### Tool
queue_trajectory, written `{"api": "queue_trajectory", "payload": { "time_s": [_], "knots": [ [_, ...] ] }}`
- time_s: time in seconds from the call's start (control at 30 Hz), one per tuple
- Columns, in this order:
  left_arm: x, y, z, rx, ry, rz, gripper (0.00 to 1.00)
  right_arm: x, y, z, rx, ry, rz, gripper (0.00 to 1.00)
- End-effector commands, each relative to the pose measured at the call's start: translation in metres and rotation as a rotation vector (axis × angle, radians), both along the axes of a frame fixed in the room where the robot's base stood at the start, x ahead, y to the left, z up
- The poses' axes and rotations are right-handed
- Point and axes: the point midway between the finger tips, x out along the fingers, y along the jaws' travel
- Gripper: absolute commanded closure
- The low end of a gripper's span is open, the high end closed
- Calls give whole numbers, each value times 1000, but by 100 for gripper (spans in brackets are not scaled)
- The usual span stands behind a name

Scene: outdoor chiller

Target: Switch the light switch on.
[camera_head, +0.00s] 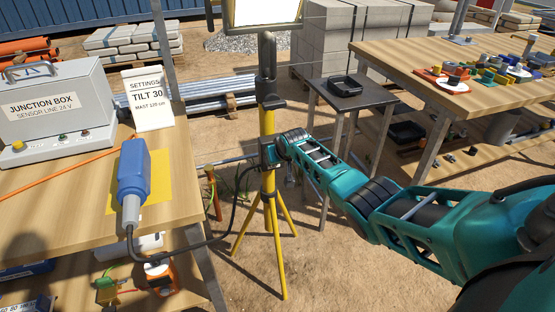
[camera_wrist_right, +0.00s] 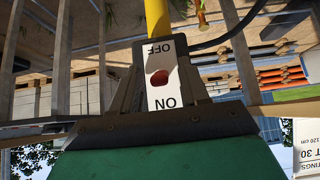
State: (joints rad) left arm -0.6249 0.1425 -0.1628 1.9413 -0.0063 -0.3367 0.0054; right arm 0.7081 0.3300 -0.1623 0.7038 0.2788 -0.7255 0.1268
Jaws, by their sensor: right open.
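The light switch is a white plate (camera_wrist_right: 158,92) on the yellow mast, seen in the right wrist view. Its lettering appears upside down, with OFF at the top of the picture and ON at the bottom. A red toggle (camera_wrist_right: 159,77) sits near its middle; which way it leans I cannot tell. My right gripper (camera_wrist_right: 159,75) is open, its dark fingers on either side of the plate, close to it. In the head view my right gripper (camera_head: 269,154) is at the yellow mast (camera_head: 268,183), hiding the switch. The lamp panel (camera_head: 265,10) on top looks bright white. My left gripper is not seen.
A wooden table (camera_head: 60,205) at the left holds a junction box (camera_head: 58,100), a settings card (camera_head: 148,100) and a blue tool (camera_head: 133,170) with a black cable. A small dark stand (camera_head: 370,95) and a cluttered workbench (camera_head: 400,60) stand behind my right arm.

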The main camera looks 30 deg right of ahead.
Motion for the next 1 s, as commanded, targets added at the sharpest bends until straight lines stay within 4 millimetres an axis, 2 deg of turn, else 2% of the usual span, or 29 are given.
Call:
{"api": "queue_trajectory", "payload": {
  "time_s": [0.27, 0.43, 0.8, 1.0],
  "knots": [
    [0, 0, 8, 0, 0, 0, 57, -5, 1, 7, -1, 0, 1, 55],
    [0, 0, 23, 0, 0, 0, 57, -17, 3, 24, -1, 1, 2, 55],
    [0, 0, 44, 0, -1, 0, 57, -49, 11, 63, -2, 0, 1, 55],
    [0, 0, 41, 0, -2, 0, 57, -64, 15, 79, -1, -1, 1, 55]
  ]
}}
